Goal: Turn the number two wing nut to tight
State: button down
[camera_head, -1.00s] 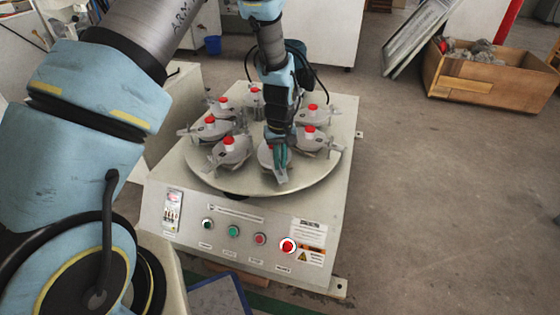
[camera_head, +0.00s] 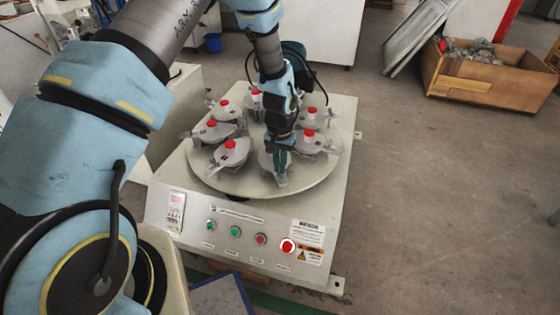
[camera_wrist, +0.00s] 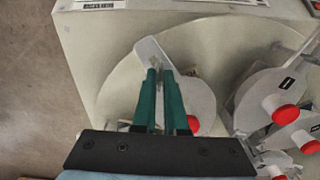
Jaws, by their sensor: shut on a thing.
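A round grey turntable (camera_head: 216,183) on the test machine carries several grey jars with red knobs. My gripper (camera_head: 281,160) is over the front jar, pointing down, and largely hides it. In the wrist view my green-fingered gripper (camera_wrist: 161,73) is closed around a thin pale part, which I take to be the wing nut (camera_wrist: 160,108), between its fingers. A pale flat tab (camera_wrist: 150,52) sticks out past the fingertips. A red knob (camera_wrist: 193,124) shows partly beside the right finger. No number is readable on this jar.
Neighbouring jars (camera_head: 230,152) and (camera_head: 313,141) stand close on both sides of my gripper. The machine's front panel (camera_head: 200,243) has several buttons, including a red one (camera_head: 288,246). A wooden crate (camera_head: 480,82) stands on the floor at the right. The floor between is clear.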

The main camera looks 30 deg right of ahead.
jog(key=m+p, duration=0.2)
jog(key=m, duration=0.3)
jog(key=shift+r+m, duration=0.15)
jog(key=shift+m, duration=0.15)
jog(key=m+p, duration=0.2)
jog(key=m, duration=0.3)
jog(key=shift+m, duration=0.4)
jog(key=c, duration=1)
grip_release()
jog(key=shift+o, duration=0.2)
notch_tip(320, 180, up, 11)
jog(key=p, duration=0.1)
jog(key=shift+f, duration=0.2)
